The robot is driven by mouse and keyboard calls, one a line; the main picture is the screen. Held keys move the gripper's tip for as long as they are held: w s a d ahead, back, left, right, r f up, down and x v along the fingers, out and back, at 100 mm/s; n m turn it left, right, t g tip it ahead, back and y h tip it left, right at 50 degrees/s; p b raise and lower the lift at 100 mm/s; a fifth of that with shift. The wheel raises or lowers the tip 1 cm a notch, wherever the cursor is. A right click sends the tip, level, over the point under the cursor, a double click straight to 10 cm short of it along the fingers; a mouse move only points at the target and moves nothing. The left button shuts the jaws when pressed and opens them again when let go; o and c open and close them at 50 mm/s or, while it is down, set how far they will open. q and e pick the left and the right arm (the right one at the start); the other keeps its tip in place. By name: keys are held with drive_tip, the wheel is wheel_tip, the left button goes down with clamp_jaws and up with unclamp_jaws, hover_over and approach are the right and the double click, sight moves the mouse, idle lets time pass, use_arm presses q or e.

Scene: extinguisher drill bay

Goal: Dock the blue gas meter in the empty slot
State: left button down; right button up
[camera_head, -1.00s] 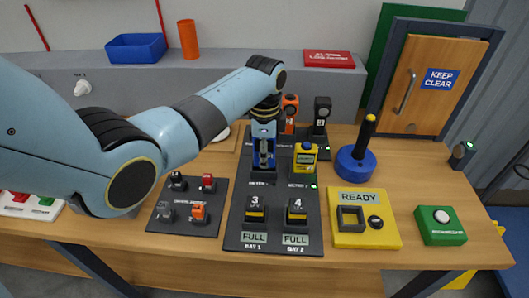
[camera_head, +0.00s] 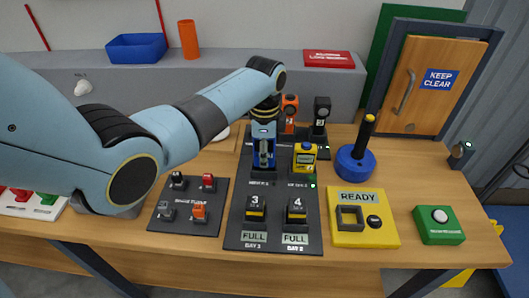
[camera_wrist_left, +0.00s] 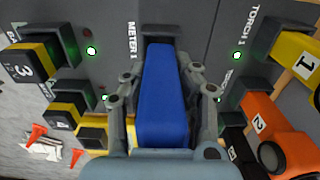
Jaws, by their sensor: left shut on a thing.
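The blue gas meter (camera_wrist_left: 166,100) is between the fingers of my left gripper (camera_head: 263,152), which is shut on it. In the left wrist view the meter's far end meets a dark socket (camera_wrist_left: 160,29) beside the METER 1 label. In the head view the meter (camera_head: 256,161) is mostly hidden by the gripper, over the METER 1 place on the black dock board (camera_head: 275,218). I cannot tell how deep it sits in the socket. My right gripper is not in view.
A yellow meter (camera_head: 305,156) stands close on the right. Orange (camera_head: 290,112) and black (camera_head: 321,115) torches stand behind. Units 3 (camera_head: 254,208) and 4 (camera_head: 296,210) fill the front places. A blue round base with a stick (camera_head: 357,162) and a yellow READY box (camera_head: 363,220) are to the right.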

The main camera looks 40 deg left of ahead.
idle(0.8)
use_arm(q)
drive_tip(key=shift+f, duration=0.8)
idle(0.6)
drive_tip(key=shift+s+b, duration=0.1)
drive_tip(key=shift+b, duration=0.2)
drive_tip(key=shift+r+p, duration=1.25)
drive_tip(key=shift+p, duration=0.15)
drive_tip(key=shift+r, duration=1.2)
drive_tip(key=shift+f, duration=0.1)
